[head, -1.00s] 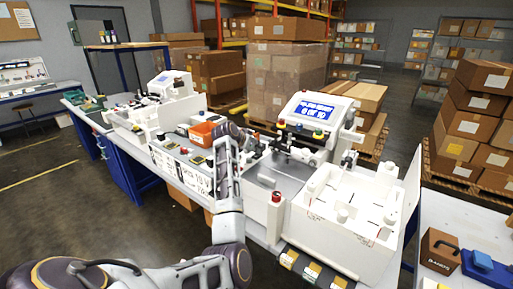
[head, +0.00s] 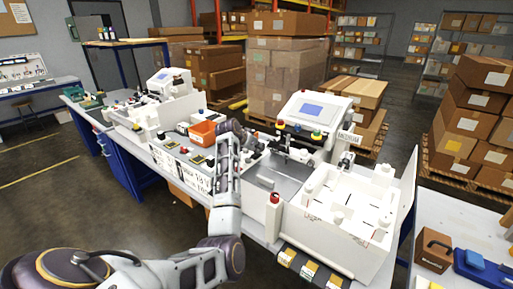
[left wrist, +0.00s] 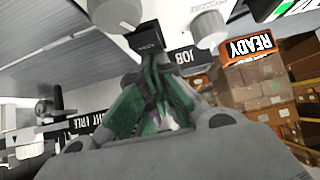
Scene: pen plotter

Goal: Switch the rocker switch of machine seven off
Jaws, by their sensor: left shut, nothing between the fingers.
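The white machine (head: 312,115) with a tilted screen (head: 312,108) stands in the middle of the head view; I cannot read a machine number on it. My left gripper (head: 262,146) is at the machine's left side, small and partly hidden by its own wrist. In the left wrist view, the left gripper (left wrist: 165,85) has its greenish fingers together and empty. Just beyond its tips is a small black block (left wrist: 147,38), which may be the rocker switch; its on or off position cannot be told. My right gripper is not in view.
An orange bin (head: 203,133) stands left of my wrist. A red-topped post (head: 274,199) and a white open-topped tray (head: 340,217) are at the front. In the left wrist view, an orange READY sign (left wrist: 249,47) and grey knobs (left wrist: 208,28) are near the fingers.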

